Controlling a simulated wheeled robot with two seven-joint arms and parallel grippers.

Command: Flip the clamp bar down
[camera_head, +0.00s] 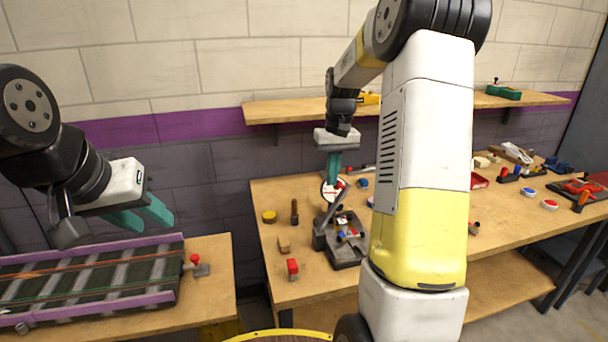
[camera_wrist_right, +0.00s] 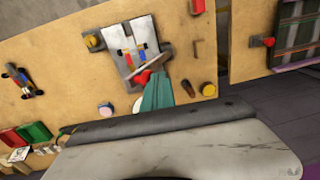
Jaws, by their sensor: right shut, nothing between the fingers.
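The dark clamp fixture (camera_head: 346,250) stands on the middle workbench, with small coloured parts on its plate. It also shows in the right wrist view (camera_wrist_right: 122,42). Its grey clamp bar (camera_head: 331,209) is raised and slanted up from the fixture's left side in the head view. In the right wrist view the bar (camera_wrist_right: 154,66) crosses diagonally near a red knob (camera_wrist_right: 143,77). My right gripper (camera_head: 335,178) is shut and empty, pointing down close to the bar's upper end; I cannot tell whether they touch. My left gripper (camera_head: 143,216) is open and empty over the left table.
A wooden shelf (camera_head: 290,109) runs behind.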

